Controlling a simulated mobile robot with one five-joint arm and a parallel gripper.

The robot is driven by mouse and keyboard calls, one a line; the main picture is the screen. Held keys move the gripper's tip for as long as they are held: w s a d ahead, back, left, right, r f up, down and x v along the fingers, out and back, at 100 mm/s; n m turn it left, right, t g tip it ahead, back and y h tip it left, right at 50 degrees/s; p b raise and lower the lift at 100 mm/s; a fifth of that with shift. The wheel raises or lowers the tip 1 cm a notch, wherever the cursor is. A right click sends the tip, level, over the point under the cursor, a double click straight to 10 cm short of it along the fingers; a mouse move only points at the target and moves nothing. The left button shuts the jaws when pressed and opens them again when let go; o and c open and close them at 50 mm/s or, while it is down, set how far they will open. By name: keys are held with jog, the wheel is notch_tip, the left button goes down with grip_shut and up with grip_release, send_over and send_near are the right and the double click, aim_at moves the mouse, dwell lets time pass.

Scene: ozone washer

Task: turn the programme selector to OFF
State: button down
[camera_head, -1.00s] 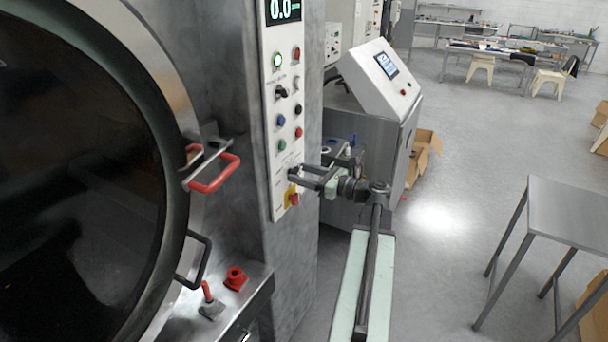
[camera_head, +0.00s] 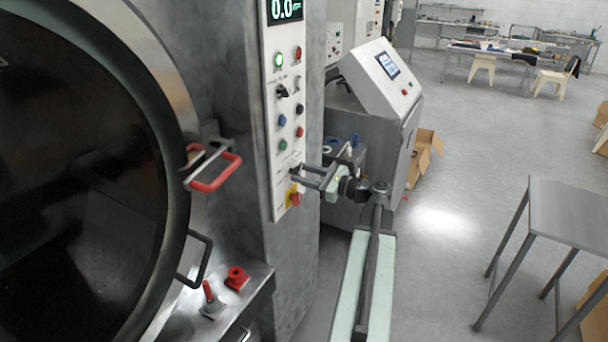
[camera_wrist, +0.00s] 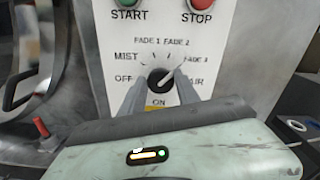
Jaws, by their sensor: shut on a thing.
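The programme selector (camera_wrist: 159,79) is a round dark knob on the white control panel, seen in the wrist view. Its pale pointer mark leans up and to the right, toward the FADE 3 side. The OFF label (camera_wrist: 123,78) is at the left of the dial, below MIST; AIR is at the right. My gripper (camera_wrist: 158,93) has one finger on each side of the knob and is shut on it. In the head view my gripper (camera_head: 299,171) reaches the panel's lower part from the right, and its fingertips largely hide the knob.
A red rotary switch on a yellow plate (camera_head: 294,196) sits just below my fingers. START (camera_wrist: 130,3) and STOP (camera_wrist: 196,4) buttons are above the dial. A red door handle (camera_head: 215,172) sticks out to the left. Open floor lies to the right, before a metal table (camera_head: 570,208).

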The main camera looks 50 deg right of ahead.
jog(key=n, duration=0.4)
jog(key=shift+n, duration=0.3)
jog(key=n, duration=0.3)
jog(key=shift+a+f+n, duration=0.1)
jog(key=shift+a+n, duration=0.05)
jog(key=shift+n, duration=0.15)
jog(key=n, duration=0.4)
jog(key=shift+f+n, duration=0.1)
jog(key=shift+n, duration=0.2)
jog(key=n, duration=0.3)
jog(key=shift+n, duration=0.3)
jog(key=n, duration=0.6)
jog(key=shift+f+b, duration=0.15)
jog(key=shift+b, duration=0.2)
jog(key=n, duration=0.6)
jog(key=shift+f, duration=0.1)
jog(key=shift+n, duration=0.3)
